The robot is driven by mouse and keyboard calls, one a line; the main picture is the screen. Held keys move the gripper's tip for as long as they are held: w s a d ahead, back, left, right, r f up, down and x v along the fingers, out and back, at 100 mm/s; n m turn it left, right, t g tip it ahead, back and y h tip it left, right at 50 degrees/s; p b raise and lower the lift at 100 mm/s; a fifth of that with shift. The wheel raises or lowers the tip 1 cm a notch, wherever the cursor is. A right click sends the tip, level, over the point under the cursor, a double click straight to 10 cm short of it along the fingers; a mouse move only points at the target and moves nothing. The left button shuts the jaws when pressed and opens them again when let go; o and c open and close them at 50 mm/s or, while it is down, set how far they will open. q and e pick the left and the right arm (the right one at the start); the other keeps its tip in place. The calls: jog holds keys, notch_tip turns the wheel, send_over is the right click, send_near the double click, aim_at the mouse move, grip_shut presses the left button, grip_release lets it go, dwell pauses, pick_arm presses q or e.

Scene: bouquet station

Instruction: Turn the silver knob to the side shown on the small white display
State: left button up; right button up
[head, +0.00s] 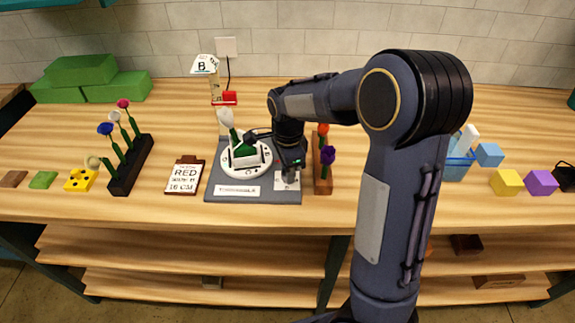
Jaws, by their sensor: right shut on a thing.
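My right gripper (289,172) points down at the right end of the grey base (255,194), over a small white plate (280,186). It is shut there, around what seems to be the silver knob. The knob is hidden behind the fingers, so I cannot tell which way it is turned. A small white panel with a black "B" (205,64) stands on a post behind the base. I cannot tell for sure whether it is the display or read any side from it. My left gripper is not in view.
A round white holder (241,159) with green and white parts sits on the base. A brown block with flowers (323,180) stands close right. Coloured cubes (507,182) lie farther right.

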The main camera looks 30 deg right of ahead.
jog(key=shift+m+p, duration=0.4)
jog(key=shift+m, duration=0.6)
jog(key=o, duration=1)
jog(key=shift+c, duration=0.2)
jog(key=shift+r, duration=0.1)
notch_tip(320, 180, up, 8)
jog(key=shift+s+f, duration=0.1)
jog(key=shift+f, duration=0.05)
